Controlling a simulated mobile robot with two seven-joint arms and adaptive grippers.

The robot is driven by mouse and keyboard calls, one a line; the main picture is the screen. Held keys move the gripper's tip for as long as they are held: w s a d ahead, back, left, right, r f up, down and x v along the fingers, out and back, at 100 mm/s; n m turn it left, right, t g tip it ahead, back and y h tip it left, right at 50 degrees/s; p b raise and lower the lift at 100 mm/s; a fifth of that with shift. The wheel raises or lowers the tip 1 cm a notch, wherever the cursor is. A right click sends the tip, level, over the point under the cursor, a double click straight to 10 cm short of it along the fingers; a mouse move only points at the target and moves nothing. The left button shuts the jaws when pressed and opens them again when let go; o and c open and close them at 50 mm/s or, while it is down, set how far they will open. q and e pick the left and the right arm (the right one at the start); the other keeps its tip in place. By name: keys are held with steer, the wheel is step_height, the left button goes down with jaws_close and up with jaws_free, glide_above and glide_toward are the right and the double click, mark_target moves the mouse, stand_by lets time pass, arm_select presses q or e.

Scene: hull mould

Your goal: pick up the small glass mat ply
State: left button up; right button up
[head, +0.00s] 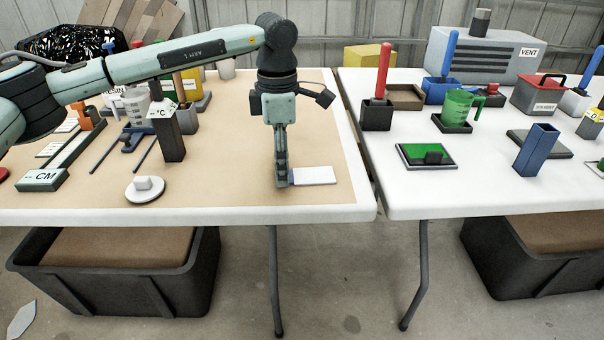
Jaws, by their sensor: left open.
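A small white flat rectangular piece, which looks like the small glass mat ply (315,176), lies on the brown-covered top of the left table near its front right corner. My left gripper (284,182) points straight down at the left end of this piece, with its fingertips at or very near its edge. It is open; whether a finger touches the piece I cannot tell. The fingers hide part of the left end. My right gripper is not in view.
A white round lid with a knob (145,188) and a dark post with a °C label (167,130) stand to the left. A second white table (450,190) with cups and trays is on the right, across a narrow gap. Brown covering around the white piece is clear.

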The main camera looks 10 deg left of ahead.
arm_select(q)
steer(key=shift+c, duration=0.4)
steer(key=c, duration=0.8)
steer(key=shift+c, duration=0.2)
